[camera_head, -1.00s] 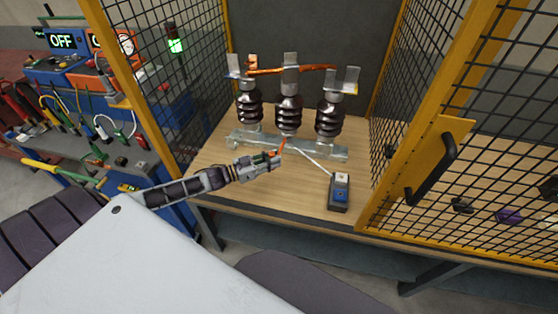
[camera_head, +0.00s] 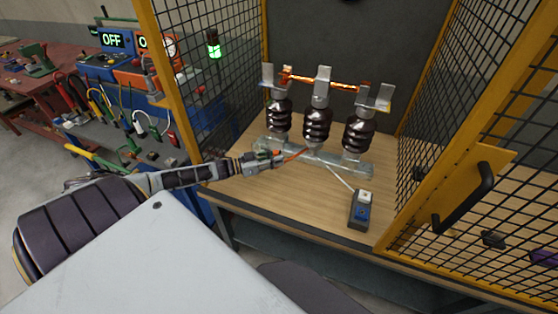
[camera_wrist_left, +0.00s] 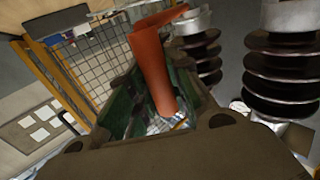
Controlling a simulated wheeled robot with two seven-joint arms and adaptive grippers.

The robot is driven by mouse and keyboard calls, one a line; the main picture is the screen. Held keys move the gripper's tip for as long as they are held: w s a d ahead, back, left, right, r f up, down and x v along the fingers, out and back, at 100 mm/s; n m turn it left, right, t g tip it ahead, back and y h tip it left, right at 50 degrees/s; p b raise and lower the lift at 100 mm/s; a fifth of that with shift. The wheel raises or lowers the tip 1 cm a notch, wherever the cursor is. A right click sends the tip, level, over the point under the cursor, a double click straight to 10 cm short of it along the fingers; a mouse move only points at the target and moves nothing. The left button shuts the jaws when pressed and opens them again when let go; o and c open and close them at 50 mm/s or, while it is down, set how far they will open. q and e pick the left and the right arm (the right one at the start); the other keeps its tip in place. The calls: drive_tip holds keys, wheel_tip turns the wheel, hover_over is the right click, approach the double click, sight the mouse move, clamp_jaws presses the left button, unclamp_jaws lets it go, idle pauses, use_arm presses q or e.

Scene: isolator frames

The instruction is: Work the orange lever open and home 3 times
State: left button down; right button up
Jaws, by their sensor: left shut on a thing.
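The isolator has dark ribbed insulators (camera_head: 317,124) on a metal base rail (camera_head: 353,168), with a copper-coloured bar (camera_head: 325,82) across the top. The orange lever (camera_head: 292,156) sticks out toward the left from the front of the base by the middle insulator. My left gripper (camera_head: 274,158) is shut on the lever's outer end. In the left wrist view, the lever (camera_wrist_left: 152,75) stands between the green-lined fingers, with ribbed insulators at the right. My right gripper is not in view.
Yellow-framed mesh panels (camera_head: 455,130) stand at both sides. A green lamp (camera_head: 214,50) glows at left.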

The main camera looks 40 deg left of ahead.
use_arm(q)
drive_tip(key=shift+w+a+r, duration=0.1)
drive_tip(key=shift+a, duration=0.1)
drive_tip(key=c, duration=1.3)
unclamp_jaws()
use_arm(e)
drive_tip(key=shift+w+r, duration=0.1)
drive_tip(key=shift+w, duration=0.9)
use_arm(q)
drive_tip(key=v, duration=1.2)
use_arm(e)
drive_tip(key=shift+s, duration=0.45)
